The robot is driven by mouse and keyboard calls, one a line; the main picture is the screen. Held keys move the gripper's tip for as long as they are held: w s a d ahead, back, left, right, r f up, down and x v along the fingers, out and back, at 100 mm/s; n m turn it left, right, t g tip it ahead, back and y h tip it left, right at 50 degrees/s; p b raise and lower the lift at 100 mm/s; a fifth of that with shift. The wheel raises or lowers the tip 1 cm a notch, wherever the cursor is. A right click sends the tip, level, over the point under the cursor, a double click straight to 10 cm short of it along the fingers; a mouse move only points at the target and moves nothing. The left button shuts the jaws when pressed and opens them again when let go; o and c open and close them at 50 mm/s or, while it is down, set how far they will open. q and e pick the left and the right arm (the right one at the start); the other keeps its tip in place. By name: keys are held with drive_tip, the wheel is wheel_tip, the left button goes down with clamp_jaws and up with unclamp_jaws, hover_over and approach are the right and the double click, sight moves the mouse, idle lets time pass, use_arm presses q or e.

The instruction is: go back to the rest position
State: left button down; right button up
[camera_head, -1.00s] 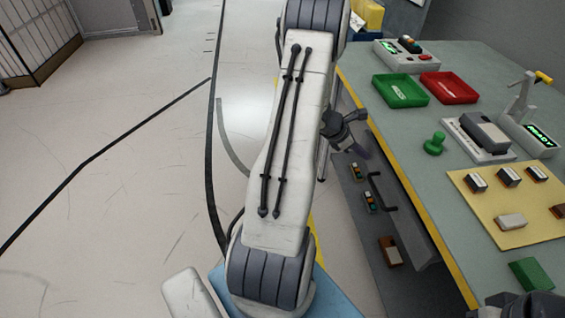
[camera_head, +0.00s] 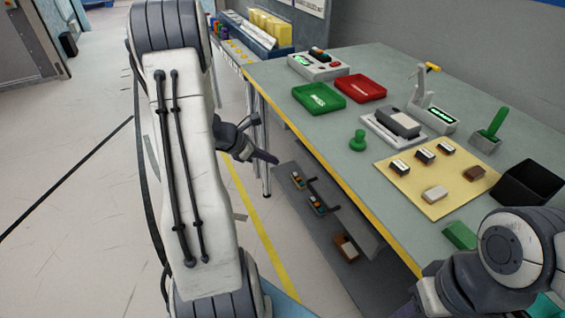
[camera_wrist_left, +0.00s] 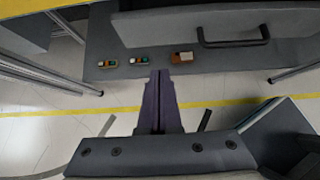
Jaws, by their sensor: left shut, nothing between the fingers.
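My left arm comes down the left side of the head view. Its gripper (camera_head: 264,157) is beyond the forearm, over the floor beside the table's yellow edge. In the left wrist view, its two dark purple fingers (camera_wrist_left: 159,102) lie together, shut, with nothing between them. My right arm shows at the lower right, over the table's front corner; its fingers are not clearly visible.
The grey-green table (camera_head: 300,95) holds a green tray (camera_head: 319,98), a red tray (camera_head: 361,88), a beige board (camera_head: 432,180) with blocks and a black bin (camera_head: 527,187). Below is a grey shelf (camera_head: 325,215) with small parts.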

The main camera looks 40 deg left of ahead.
use_arm(q)
drive_tip(key=s+d+r+m+g+p, duration=0.2)
drive_tip(key=d+r+m, duration=0.3)
drive_tip(key=d, duration=0.4)
drive_tip(key=s+d+r+m+g+h+p, duration=0.1)
drive_tip(key=s+d+r+m+g, duration=0.15)
drive_tip(key=d+m, duration=0.45)
drive_tip(key=s+d+r+m+g+p, duration=0.2)
drive_tip(key=d+r+m, duration=0.3)
drive_tip(key=d, duration=0.5)
drive_tip(key=s+d+r+m+y+p, duration=0.2)
drive_tip(key=s+d+r+m, duration=0.1)
drive_tip(key=s+m, duration=0.6)
drive_tip(key=s+d+r+m+g+y+p, duration=0.1)
drive_tip(key=s+d+r+m+y+p, duration=0.1)
drive_tip(key=s+m, duration=0.6)
drive_tip(key=d+r+m+p, duration=0.1)
drive_tip(key=d+r+m, duration=0.1)
drive_tip(key=d+m, duration=0.1)
drive_tip(key=shift+s+d+r, duration=0.25)
drive_tip(key=shift+s+d, duration=0.1)
